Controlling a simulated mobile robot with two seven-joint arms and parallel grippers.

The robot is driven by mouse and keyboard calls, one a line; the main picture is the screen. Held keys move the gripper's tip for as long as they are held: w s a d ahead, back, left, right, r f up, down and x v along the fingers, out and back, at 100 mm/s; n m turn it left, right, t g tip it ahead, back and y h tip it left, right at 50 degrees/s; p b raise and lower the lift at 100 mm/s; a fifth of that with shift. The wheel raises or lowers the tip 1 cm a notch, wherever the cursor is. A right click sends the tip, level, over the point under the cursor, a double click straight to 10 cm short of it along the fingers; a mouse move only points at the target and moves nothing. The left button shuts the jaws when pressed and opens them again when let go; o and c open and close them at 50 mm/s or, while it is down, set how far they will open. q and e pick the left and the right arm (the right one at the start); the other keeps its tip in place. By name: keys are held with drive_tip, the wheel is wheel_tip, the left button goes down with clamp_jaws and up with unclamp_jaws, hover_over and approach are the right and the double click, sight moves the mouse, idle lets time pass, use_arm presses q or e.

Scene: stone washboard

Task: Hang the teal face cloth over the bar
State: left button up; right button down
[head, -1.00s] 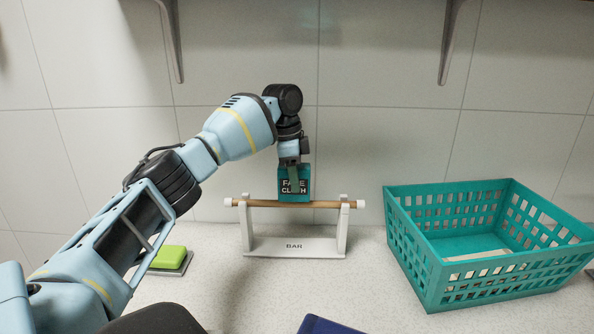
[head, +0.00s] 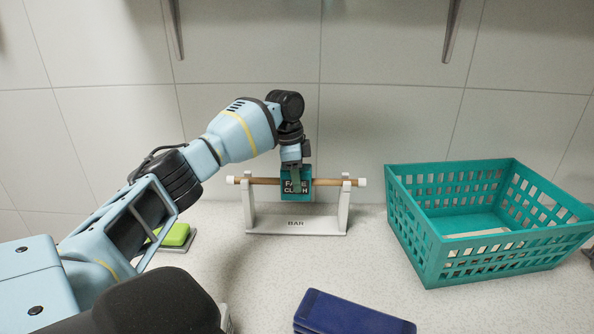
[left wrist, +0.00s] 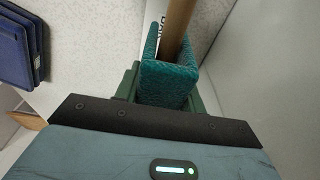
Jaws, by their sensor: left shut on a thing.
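The teal face cloth (head: 290,189), with a "FACE CLOTH" label, is folded in a U-shape and hangs down in front of the wooden bar (head: 258,181) in the head view. In the left wrist view the cloth (left wrist: 168,82) has one side on each side of the bar (left wrist: 176,25), so it straddles it. Whether its fold touches the bar is hidden. My left gripper (head: 297,179) is above the bar, shut on the cloth, with green fingers on both sides of it. My right gripper is not in view.
The bar sits on a white stand (head: 296,221) marked "BAR". A teal basket (head: 490,250) stands at right. A green sponge-like block (head: 177,234) is at left behind my arm. A dark blue folded item (head: 352,314) lies at front. Shelf brackets (head: 452,30) are above.

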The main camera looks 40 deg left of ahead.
use_arm(q)
drive_tip(key=shift+f, duration=0.9)
drive_tip(key=o, duration=1.1)
drive_tip(key=shift+c, duration=0.2)
drive_tip(key=shift+s+a+r, duration=0.1)
drive_tip(key=shift+a+r, duration=0.05)
drive_tip(key=shift+r, duration=1.15)
drive_tip(key=shift+s+a+r, duration=0.15)
drive_tip(key=shift+r, duration=1.1)
drive_tip(key=shift+s+a+r, duration=0.1)
drive_tip(key=shift+a+r, duration=0.05)
drive_tip(key=shift+r, duration=1.15)
drive_tip(key=shift+f, duration=0.1)
